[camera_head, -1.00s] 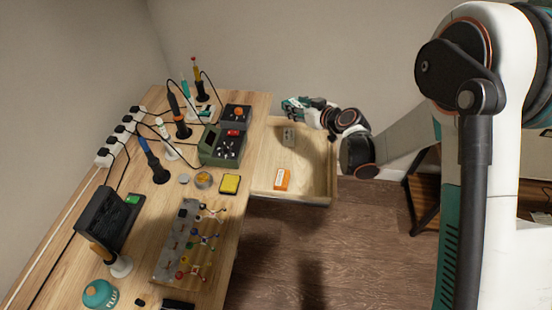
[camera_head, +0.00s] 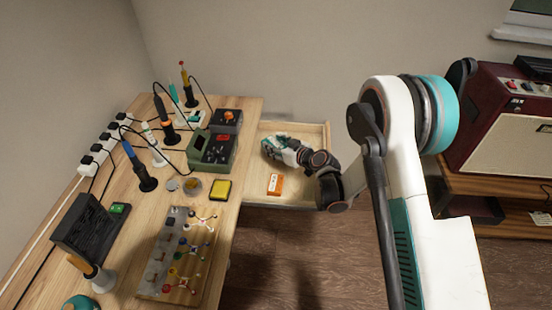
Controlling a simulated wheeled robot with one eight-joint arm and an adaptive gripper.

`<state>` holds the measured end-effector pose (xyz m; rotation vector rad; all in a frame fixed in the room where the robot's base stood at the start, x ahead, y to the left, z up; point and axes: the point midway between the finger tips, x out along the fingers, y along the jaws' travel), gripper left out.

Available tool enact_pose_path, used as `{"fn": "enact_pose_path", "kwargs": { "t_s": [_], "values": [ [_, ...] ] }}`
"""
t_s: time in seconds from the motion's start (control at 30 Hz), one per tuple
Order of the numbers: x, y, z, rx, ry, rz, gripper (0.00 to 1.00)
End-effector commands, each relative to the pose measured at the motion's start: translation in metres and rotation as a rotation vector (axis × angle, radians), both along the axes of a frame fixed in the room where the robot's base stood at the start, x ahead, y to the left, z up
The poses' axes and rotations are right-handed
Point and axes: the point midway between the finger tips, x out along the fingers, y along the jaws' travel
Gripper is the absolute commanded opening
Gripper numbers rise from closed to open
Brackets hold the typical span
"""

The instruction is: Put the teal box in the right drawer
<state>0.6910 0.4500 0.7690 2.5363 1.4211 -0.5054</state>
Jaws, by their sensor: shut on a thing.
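The right drawer (camera_head: 300,200) is pulled out from the right side of the workbench. My gripper (camera_head: 272,149) is low inside it, towards the back. It is shut on a small teal thing, apparently the teal box (camera_head: 267,143), at its tips.
An orange box (camera_head: 275,184) lies in the drawer, nearer the front. The workbench (camera_head: 222,262) holds a green soldering station (camera_head: 212,150), a yellow sponge tray (camera_head: 220,190) and several irons. A red amplifier (camera_head: 505,120) stands on the right.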

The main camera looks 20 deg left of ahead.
Motion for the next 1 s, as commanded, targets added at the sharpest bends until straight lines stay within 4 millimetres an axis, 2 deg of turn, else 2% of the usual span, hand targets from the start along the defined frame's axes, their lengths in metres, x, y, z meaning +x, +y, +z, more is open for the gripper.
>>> {"fn": "enact_pose_path", "kwargs": {
  "t_s": [0.17,0.43,1.0],
  "values": [
    [0.0,0.0,-0.01,0.0,0.0,0.0,0.17],
    [0.0,0.0,-0.047,0.0,0.0,0.0,0.17],
    [0.0,0.0,-0.054,0.0,0.0,0.0,0.17]
  ]
}}
